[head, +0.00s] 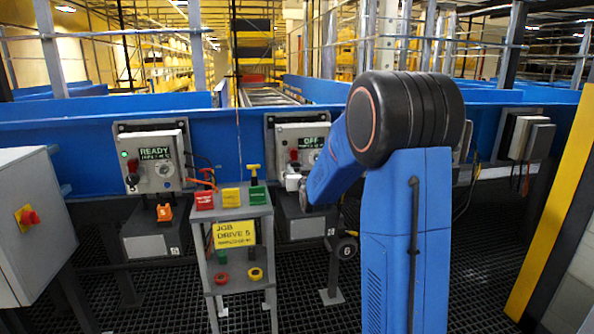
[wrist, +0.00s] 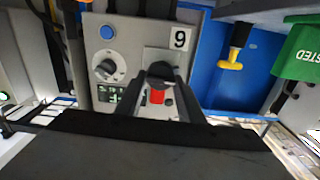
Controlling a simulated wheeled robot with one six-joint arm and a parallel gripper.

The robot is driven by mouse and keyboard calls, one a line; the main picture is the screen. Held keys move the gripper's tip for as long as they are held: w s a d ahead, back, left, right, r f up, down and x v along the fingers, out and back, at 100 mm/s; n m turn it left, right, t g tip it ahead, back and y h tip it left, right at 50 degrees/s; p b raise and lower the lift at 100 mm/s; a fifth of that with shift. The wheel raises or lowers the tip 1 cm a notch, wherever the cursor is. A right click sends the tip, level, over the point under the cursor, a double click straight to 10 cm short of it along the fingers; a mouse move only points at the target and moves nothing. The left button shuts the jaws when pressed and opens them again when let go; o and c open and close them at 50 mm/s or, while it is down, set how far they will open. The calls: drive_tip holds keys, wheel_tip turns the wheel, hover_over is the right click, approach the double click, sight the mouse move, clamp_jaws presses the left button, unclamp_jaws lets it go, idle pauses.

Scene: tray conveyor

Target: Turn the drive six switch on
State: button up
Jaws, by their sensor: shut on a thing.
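The right-hand drive box (head: 285,135) in the head view has a lit OFF display (head: 312,142) and a red and black switch (head: 294,158). In the wrist view the switch's black handle (wrist: 160,74) sits on a grey plate, with a red part below it. My gripper (wrist: 160,84) is shut on this handle, one finger on each side. The handle's exact angle is unclear.
A similar box (head: 152,138) on the left shows READY. A grey stand (head: 234,212) with coloured tags and a yellow job card (head: 234,234) stands close in front, left of my gripper. A grey cabinet (head: 35,225) is at far left, a yellow post (head: 555,205) at right.

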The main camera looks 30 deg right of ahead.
drive_tip(key=m, duration=0.8)
drive_tip(key=shift+d+f+m, duration=0.1)
drive_tip(key=shift+m, duration=0.2)
drive_tip(key=m, duration=0.4)
drive_tip(key=shift+s+m, duration=0.1)
drive_tip(key=shift+m, duration=0.2)
drive_tip(key=m, duration=0.4)
drive_tip(key=shift+d+f, duration=0.1)
drive_tip(key=shift+f, duration=0.05)
drive_tip(key=shift+m, duration=0.3)
drive_tip(key=o, duration=1.1)
drive_tip(key=shift+c, duration=0.2)
